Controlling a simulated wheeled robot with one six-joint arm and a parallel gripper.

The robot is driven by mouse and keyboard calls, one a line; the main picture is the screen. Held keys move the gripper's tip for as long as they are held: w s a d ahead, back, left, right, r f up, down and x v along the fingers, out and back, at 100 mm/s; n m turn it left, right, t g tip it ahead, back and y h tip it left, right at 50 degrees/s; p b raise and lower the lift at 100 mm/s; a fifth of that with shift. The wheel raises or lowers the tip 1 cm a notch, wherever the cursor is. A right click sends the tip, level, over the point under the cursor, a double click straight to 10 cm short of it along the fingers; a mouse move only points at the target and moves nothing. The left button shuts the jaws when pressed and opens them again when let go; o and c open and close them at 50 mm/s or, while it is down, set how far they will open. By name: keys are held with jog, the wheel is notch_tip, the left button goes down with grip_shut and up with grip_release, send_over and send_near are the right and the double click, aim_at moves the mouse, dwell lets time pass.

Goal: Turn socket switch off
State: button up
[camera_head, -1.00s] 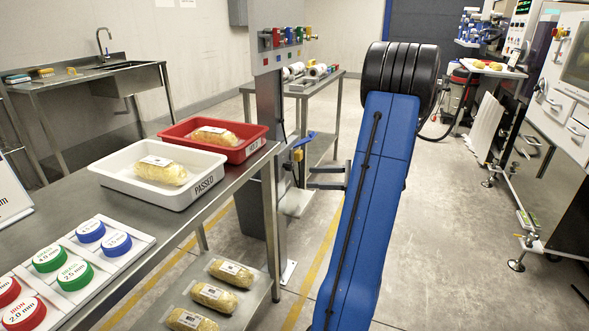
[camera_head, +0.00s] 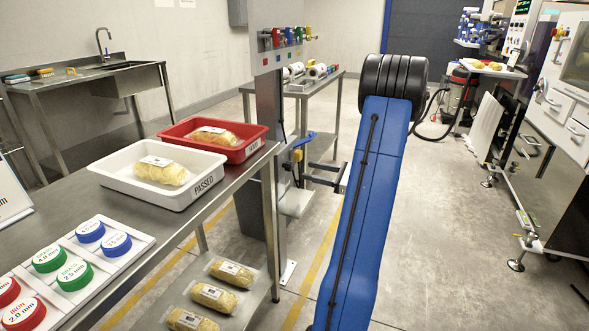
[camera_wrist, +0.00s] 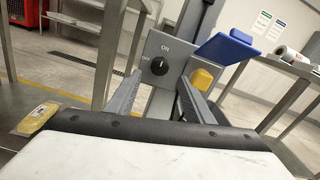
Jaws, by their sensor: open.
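The socket switch is a black round knob (camera_wrist: 159,66) on a grey plate with ON printed above it and OFF to its left. In the head view the blue lid (camera_head: 302,139) and yellow part (camera_head: 298,155) show on a post, and the knob cannot be made out. My gripper (camera_wrist: 162,82) is open and empty, its fingers on either side of the knob in the wrist picture; contact cannot be told. It also shows in the head view (camera_head: 312,172).
A steel table (camera_head: 110,205) with a white tray (camera_head: 120,187) and red tray (camera_head: 252,144) stands left of the post (camera_head: 271,110). Wrapped packs lie on its lower shelf. A bench (camera_head: 333,82) stands behind. Floor to the right of my arm is clear.

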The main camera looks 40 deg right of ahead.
aim_at(292, 167)
jog(key=x, duration=0.7)
jog(key=shift+w+a, duration=0.15)
jog(key=shift+w, duration=0.2)
jog(key=shift+c, duration=0.6)
jog(key=c, duration=0.9)
